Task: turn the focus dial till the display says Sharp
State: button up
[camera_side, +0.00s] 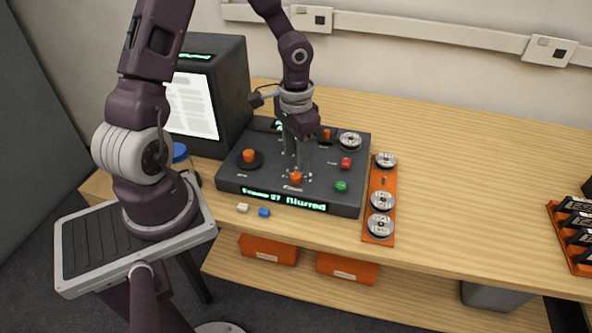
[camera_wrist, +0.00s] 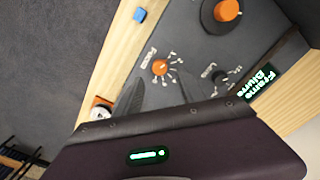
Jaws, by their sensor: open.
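The focus dial (camera_side: 296,178) is an orange knob near the front edge of the dark control panel (camera_side: 231,178), with a ring of tick marks around it. It also shows in the wrist view (camera_wrist: 160,67). My gripper (camera_side: 298,163) is open and empty, pointing down just above and behind the dial. In the wrist view the dial lies just beyond the two dark fingers. I cannot tell whether they touch it.
A larger orange knob (camera_side: 249,156) sits left on the panel. Red (camera_side: 346,163) and green (camera_side: 341,186) buttons sit right. An orange strip with reels (camera_side: 381,201) stands beside the panel. A lit screen (camera_side: 192,106) stands behind left. Small blocks (camera_side: 264,212) lie in front.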

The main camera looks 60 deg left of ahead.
aim_at(296, 175)
notch_tip(296, 175, down, 6)
jog(key=shift+r, duration=0.2)
grip_shut()
jog(key=shift+m, duration=2.9)
